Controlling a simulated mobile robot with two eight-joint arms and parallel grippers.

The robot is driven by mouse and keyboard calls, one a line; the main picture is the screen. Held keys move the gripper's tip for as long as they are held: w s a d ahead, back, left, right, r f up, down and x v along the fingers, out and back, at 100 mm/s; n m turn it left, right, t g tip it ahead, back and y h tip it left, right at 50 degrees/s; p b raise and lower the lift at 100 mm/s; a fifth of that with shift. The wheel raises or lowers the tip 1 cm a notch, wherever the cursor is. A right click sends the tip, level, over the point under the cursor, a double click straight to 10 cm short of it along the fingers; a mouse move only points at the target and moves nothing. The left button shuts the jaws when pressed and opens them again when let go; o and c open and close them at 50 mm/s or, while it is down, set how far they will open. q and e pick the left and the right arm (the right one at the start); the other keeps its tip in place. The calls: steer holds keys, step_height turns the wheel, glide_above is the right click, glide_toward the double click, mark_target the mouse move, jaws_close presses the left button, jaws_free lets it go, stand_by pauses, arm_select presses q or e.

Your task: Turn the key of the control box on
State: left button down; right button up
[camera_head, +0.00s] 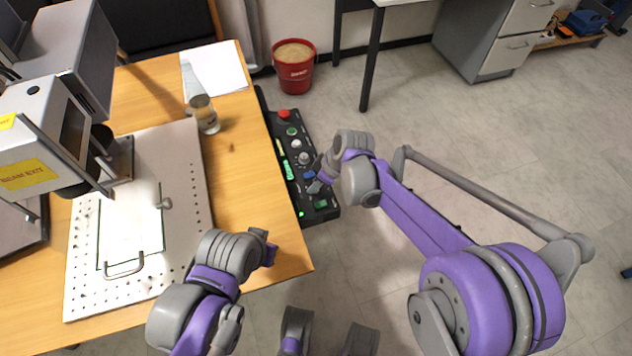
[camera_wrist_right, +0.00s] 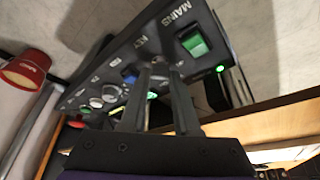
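The control box (camera_head: 262,103) is a long black panel along the table's right edge. In the right wrist view its black face (camera_wrist_right: 105,68) carries the labels MAINS and KEY, with a green rocker switch (camera_wrist_right: 193,42) under MAINS. My right gripper (camera_head: 318,184) is over the near end of the box. In its wrist view, the two fingers (camera_wrist_right: 160,72) point at the KEY position with a gap between them. The key is largely hidden at the fingertips; I cannot tell whether they touch it. My left gripper (camera_head: 268,249) is over the table's near right corner, its fingers unclear.
A wooden table (camera_head: 240,185) holds a perforated white plate (camera_head: 178,212), a marking machine (camera_head: 35,140), a can (camera_head: 204,115) and paper (camera_head: 222,65). A red bucket (camera_head: 294,72) stands on the floor behind the box. A small green lamp (camera_wrist_right: 220,68) glows near the rocker.

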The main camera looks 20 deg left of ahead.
jaws_close()
